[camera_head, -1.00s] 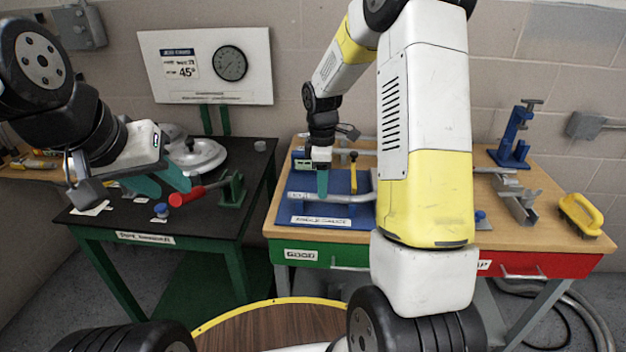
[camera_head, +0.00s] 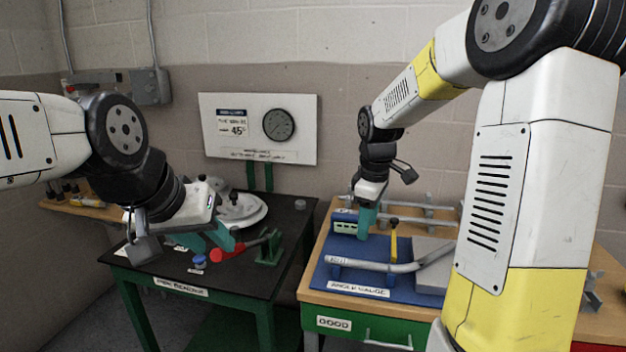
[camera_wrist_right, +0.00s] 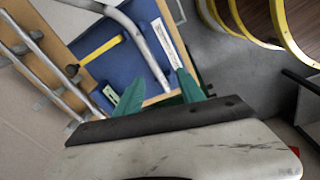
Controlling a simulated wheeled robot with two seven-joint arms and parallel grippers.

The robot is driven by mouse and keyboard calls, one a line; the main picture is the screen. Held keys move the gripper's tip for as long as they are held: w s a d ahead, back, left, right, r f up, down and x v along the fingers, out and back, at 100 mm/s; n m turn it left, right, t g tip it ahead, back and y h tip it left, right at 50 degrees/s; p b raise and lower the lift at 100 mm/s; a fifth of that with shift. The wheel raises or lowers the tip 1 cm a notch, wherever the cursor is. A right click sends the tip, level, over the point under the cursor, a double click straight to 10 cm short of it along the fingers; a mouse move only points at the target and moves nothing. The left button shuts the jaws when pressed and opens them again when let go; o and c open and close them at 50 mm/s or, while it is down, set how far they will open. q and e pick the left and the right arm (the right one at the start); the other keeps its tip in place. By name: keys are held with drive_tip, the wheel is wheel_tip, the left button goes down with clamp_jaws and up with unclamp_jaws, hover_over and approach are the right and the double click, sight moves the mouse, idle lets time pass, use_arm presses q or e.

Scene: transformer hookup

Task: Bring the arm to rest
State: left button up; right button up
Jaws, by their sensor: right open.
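My right gripper (camera_head: 367,222) hangs over the back left part of the blue angle gauge board (camera_head: 345,275). My left gripper (camera_head: 208,241) is over the black bender table (camera_head: 170,268), close to the red handle (camera_head: 228,251). Its teal fingers look apart; whether they touch the handle cannot be told.
Several straight pipes (camera_head: 425,222) lie behind. A green stand (camera_head: 269,250) is beside the red handle. My right arm covers the right side.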

drive_tip(key=s+r+m+t, duration=0.1)
drive_tip(key=s+r+m, duration=0.2)
drive_tip(key=s, duration=0.3)
drive_tip(key=s+a+r+m+t+y, duration=0.1)
drive_tip(key=s+r+m+t, duration=0.1)
drive_tip(key=s, duration=0.5)
drive_tip(key=s+r+m+t+y, duration=0.1)
drive_tip(key=s+r+m+t, duration=0.1)
drive_tip(key=s+r+m, duration=0.2)
drive_tip(key=s+m, duration=0.2)
drive_tip(key=s, duration=0.1)
drive_tip(key=shift+a+r, duration=0.35)
drive_tip(key=shift+a, duration=0.05)
